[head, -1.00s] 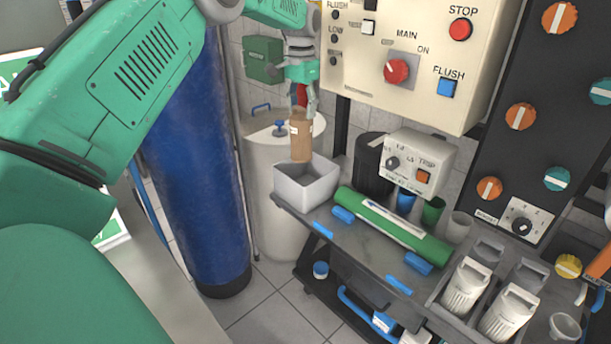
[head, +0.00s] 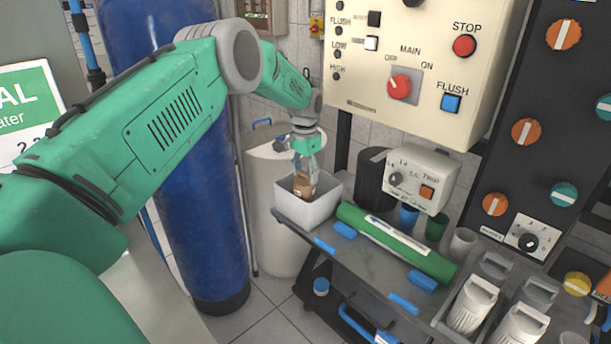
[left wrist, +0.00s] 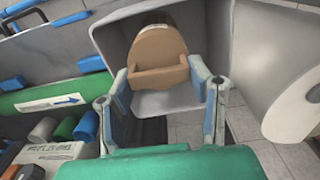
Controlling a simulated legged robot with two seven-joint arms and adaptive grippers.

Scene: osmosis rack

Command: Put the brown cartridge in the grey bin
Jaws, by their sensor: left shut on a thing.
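The brown cartridge (head: 303,184) is low inside the mouth of the grey bin (head: 309,213), its lower part hidden by the bin's front wall. My left gripper (head: 304,172) reaches down from above and is shut on the cartridge. In the left wrist view the cartridge (left wrist: 158,58) sits between the two fingers of the left gripper (left wrist: 163,85), with the grey bin's walls (left wrist: 110,38) around it. I cannot tell whether the cartridge touches the bin's floor. My right gripper is not in view.
The bin stands at the left end of a grey cart top (head: 340,250). A green cylinder (head: 395,243) lies beside it, with a black container (head: 373,180) behind. A white tank (head: 272,215) and blue column (head: 200,200) stand left. A control box (head: 420,178) overhangs the cart.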

